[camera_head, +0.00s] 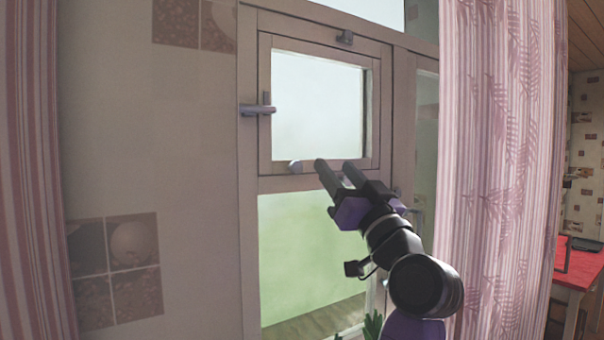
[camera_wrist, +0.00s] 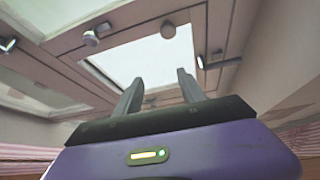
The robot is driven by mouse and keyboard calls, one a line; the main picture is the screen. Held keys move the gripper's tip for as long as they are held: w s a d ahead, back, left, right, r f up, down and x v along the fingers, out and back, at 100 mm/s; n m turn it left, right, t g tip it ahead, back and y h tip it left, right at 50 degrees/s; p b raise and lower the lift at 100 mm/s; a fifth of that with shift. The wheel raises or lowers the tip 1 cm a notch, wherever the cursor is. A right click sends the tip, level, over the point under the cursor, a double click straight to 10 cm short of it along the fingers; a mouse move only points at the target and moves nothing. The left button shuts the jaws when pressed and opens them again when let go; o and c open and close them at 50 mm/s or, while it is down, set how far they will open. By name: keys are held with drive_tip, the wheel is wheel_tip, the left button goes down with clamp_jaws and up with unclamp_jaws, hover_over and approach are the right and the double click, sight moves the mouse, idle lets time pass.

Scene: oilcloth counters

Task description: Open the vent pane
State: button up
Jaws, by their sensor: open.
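The vent pane (camera_head: 318,106) is a small framed window in the upper part of the wooden window frame. It looks shut in its frame. A grey handle (camera_head: 258,110) sits on its left side, a small knob (camera_head: 295,167) on its bottom rail and a dark catch (camera_head: 345,37) at its top right. My gripper (camera_head: 335,172) is open and empty, in front of the pane's lower right edge, apparently apart from the handle. In the wrist view my two fingers (camera_wrist: 158,90) point up toward the pane (camera_wrist: 150,55), with hardware on both sides of it.
A pink patterned curtain (camera_head: 495,150) hangs close to my arm on the right. Another striped curtain (camera_head: 35,170) hangs at the far left. A red-topped table (camera_head: 578,268) stands at the right. A green plant (camera_head: 373,325) shows below my arm.

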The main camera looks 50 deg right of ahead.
sight(298, 168)
drive_tip(key=shift+w+d+f+n+g+y+p, duration=0.1)
drive_tip(key=shift+w+n+y+p, duration=0.4)
drive_tip(key=shift+w, duration=1.1)
drive_tip(key=shift+w+d+f+n+g+y+p, duration=0.1)
drive_tip(key=shift+w+n+y+p, duration=0.3)
drive_tip(key=shift+w, duration=1.15)
drive_tip(key=shift+w+d+n+g+y+p, duration=0.1)
drive_tip(key=shift+w+n+y+p, duration=0.15)
drive_tip(key=shift+w+n+y, duration=0.9)
drive_tip(key=shift+w+m+h, duration=0.45)
drive_tip(key=shift+m, duration=0.1)
drive_tip(key=shift+c, duration=0.5)
clamp_jaws()
